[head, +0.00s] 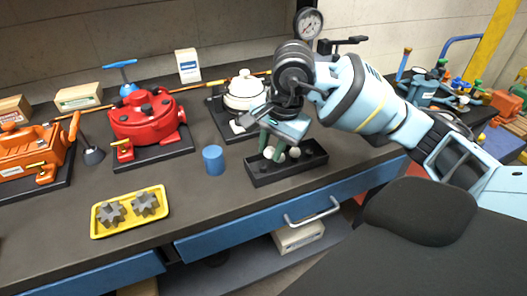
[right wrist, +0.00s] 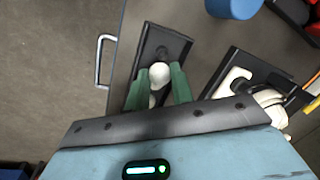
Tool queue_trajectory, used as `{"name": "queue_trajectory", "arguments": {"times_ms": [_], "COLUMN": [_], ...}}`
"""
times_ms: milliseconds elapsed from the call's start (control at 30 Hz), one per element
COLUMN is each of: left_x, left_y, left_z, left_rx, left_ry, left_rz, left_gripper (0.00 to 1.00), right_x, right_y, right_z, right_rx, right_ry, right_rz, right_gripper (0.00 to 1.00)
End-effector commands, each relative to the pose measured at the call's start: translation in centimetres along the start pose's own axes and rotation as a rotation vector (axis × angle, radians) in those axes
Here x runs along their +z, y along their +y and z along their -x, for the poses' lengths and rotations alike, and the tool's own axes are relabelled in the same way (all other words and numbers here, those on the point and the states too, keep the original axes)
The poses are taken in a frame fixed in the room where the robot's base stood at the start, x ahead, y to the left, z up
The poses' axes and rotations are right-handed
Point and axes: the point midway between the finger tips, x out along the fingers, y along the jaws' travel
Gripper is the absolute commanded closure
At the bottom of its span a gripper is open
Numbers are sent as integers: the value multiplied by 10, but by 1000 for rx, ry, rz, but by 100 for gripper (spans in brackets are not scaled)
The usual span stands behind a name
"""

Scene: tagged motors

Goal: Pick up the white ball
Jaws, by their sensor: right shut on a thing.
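A black tray (head: 313,163) stands near the front edge of the dark bench, with white balls in it. My right gripper (head: 271,153) reaches down into the tray with its green fingers. It is shut on a white ball (right wrist: 159,74), which sits between the fingertips in the right wrist view. Another pale ball (head: 295,153) lies in the tray to the right of the fingers. I cannot tell whether the held ball is clear of the tray floor. My left gripper is not in view.
A blue cylinder (head: 213,160) stands left of the tray. A yellow tray (head: 157,222) with grey gear-like parts lies at the front left. A white motor (head: 245,91), a red motor (head: 147,118) and an orange motor (head: 32,152) stand behind. Bare bench lies between yellow tray and cylinder.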

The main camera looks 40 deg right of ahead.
Motion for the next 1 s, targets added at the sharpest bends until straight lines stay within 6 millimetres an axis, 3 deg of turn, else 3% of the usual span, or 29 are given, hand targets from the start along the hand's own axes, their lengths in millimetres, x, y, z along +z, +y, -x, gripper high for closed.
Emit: {"name": "queue_trajectory", "arguments": {"times_ms": [300,500,700,1000], "left_x": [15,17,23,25], "left_y": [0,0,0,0], "left_z": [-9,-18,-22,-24], "left_rx": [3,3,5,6], "left_ry": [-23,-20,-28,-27], "left_rz": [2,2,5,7], "left_gripper": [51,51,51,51], "right_x": [-13,-20,-24,-26], "right_y": [66,97,118,132], "right_z": [15,24,31,37], "right_rx": [7,8,6,2], "right_ry": [5,5,5,2], "right_rz": [-1,-3,-2,-1], "right_gripper": [98,98,98,98]}}
